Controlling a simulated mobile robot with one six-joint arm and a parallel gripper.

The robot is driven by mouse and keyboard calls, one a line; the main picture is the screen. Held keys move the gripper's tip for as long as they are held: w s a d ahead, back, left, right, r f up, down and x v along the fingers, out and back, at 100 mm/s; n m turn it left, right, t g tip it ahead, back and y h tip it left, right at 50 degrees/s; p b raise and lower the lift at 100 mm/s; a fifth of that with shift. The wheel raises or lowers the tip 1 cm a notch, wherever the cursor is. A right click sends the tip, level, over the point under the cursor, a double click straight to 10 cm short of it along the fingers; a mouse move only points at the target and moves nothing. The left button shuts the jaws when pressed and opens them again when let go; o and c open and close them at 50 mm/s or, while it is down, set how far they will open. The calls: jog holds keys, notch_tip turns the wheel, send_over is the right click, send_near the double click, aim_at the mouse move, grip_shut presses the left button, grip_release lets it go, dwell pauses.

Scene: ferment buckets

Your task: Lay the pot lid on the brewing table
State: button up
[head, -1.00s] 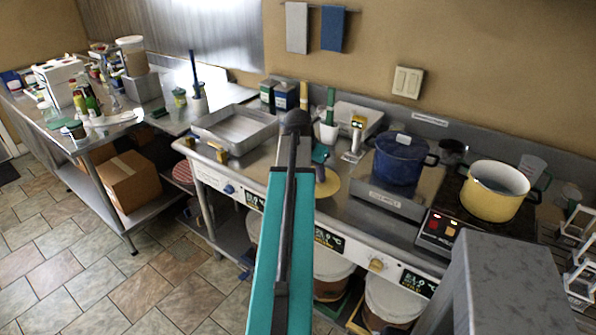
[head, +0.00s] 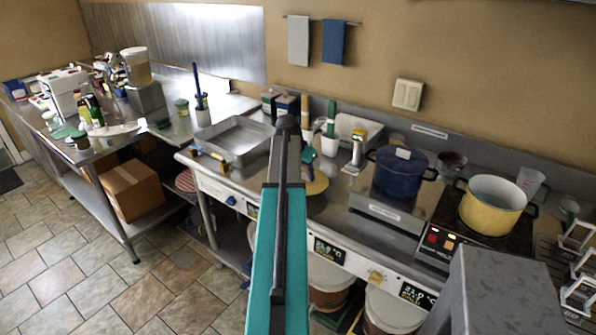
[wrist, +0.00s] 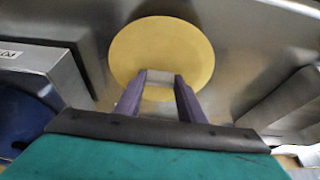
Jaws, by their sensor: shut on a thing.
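The pot lid is a flat yellow disc (wrist: 165,48) in the wrist view, just beyond my fingers. In the head view only its right part (head: 319,184) shows beside my arm. My gripper (wrist: 158,79) is shut on the lid, with a small pale part between the two purple fingers. The lid is over the steel top of the brewing table (head: 333,206); whether it touches the top I cannot tell. My arm hides the fingertips in the head view.
Left of my arm is a shallow steel tray (head: 236,139). To the right, a blue pot (head: 399,174) stands on a steel unit and a yellow pot (head: 491,204) on a black hotplate. A white cup (head: 330,146) and a brass-topped tap (head: 358,148) stand behind.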

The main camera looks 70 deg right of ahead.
jog(key=shift+w+d+f+p, duration=0.15)
jog(key=shift+w+d+p, duration=0.35)
jog(key=shift+w+d, duration=0.65)
jog(key=shift+w+d+f+p, duration=0.15)
jog(key=shift+w+d+p, duration=0.3)
jog(key=shift+w+d, duration=0.65)
jog(key=shift+s+d, duration=0.15)
jog(key=shift+f, duration=0.15)
jog(key=shift+f+p, duration=0.9)
jog(key=shift+f, duration=0.75)
jog(key=shift+f, duration=0.15)
jog(key=o, duration=1.1)
jog(key=shift+r, duration=0.2)
